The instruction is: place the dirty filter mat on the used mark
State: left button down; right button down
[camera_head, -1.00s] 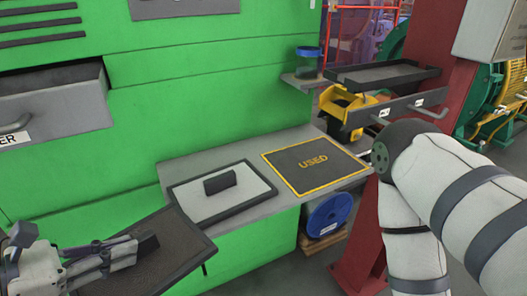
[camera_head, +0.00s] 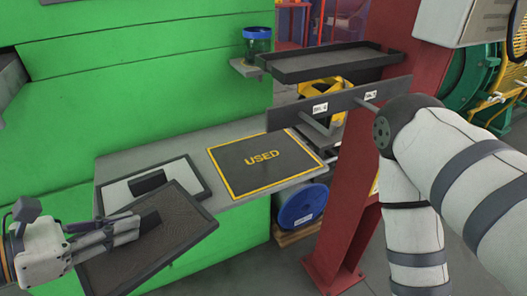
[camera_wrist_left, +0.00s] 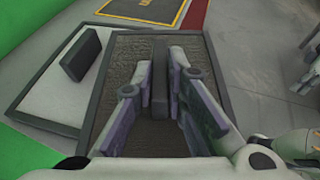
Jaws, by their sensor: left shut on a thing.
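The dirty filter mat (camera_head: 165,250) is a brown, dark-framed panel with a raised dark handle block. My left gripper (camera_head: 145,222) is shut on that handle and holds the mat tilted in front of the bench. In the left wrist view the fingers (camera_wrist_left: 160,88) stand on both sides of the handle, above the mat's brown face (camera_wrist_left: 131,66). The used mark (camera_head: 262,176) is a dark square with a yellow border and the word USED, bare on the bench to the right of the mat.
A white, dark-framed mat (camera_head: 118,196) with a dark handle lies on the grey bench (camera_head: 225,200), partly hidden by the held mat. A dark tray (camera_head: 325,62), a jar (camera_head: 257,45) and a red post (camera_head: 350,210) stand beyond. A blue spool (camera_head: 301,207) sits below.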

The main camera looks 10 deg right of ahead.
aim_at(262, 157)
jog(key=l, duration=0.4)
jog(key=i+l, duration=0.15)
jog(key=l, duration=0.7)
jog(key=i+u, duration=0.05)
